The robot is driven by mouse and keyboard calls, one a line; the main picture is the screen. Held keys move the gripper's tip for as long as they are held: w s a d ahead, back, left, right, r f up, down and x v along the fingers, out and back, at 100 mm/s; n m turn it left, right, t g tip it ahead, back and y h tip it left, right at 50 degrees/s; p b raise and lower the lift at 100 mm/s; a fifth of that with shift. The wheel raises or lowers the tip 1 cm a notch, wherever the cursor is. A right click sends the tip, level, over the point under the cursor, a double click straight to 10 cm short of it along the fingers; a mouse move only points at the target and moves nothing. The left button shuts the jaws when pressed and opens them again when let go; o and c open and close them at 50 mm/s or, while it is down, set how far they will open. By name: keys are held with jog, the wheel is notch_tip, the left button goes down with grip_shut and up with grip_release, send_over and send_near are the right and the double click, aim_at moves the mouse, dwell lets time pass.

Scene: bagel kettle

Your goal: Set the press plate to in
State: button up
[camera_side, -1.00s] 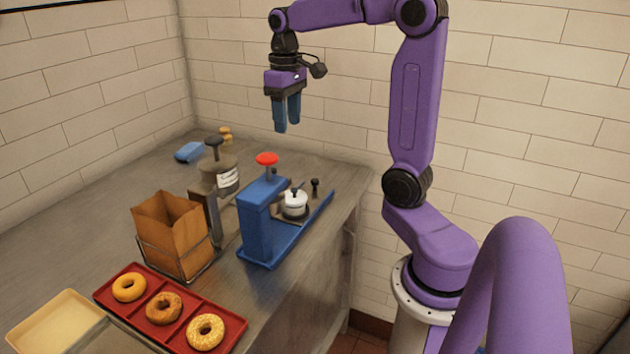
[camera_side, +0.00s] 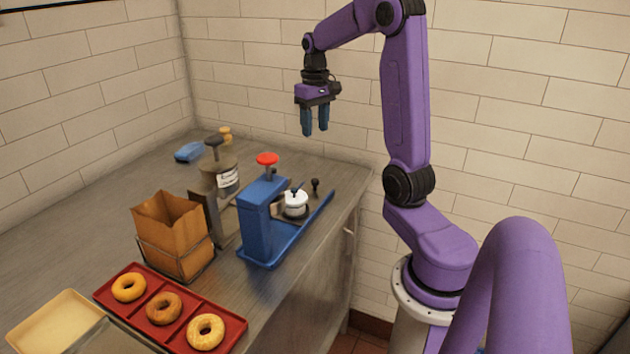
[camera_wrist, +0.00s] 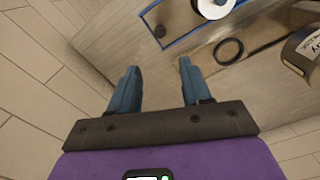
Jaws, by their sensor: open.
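The blue press (camera_side: 256,222) stands near the counter's right edge, with a red knob (camera_side: 267,159) on top. A grey plate (camera_wrist: 183,18) lies in its low blue base, carrying a white lidded pot (camera_side: 295,206). A small black knob (camera_side: 315,184) stands up at the plate's far end; it also shows in the wrist view (camera_wrist: 160,31). I cannot tell how far the plate is slid under the press head. My gripper (camera_side: 315,131) is open and empty, well above the counter and beyond the press. In the wrist view, the black knob is ahead of the fingers (camera_wrist: 158,66).
A labelled jar (camera_side: 228,180), a brown paper bag (camera_side: 172,235) in a wire holder and a red tray (camera_side: 185,328) of bagels stand left of the press. A black ring (camera_wrist: 228,50) lies beside the base. Tiled walls close the back.

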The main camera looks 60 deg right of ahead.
aim_at(315, 180)
notch_tip(315, 180, down, 17)
jog(key=shift+f, duration=0.1)
dwell(0.5)
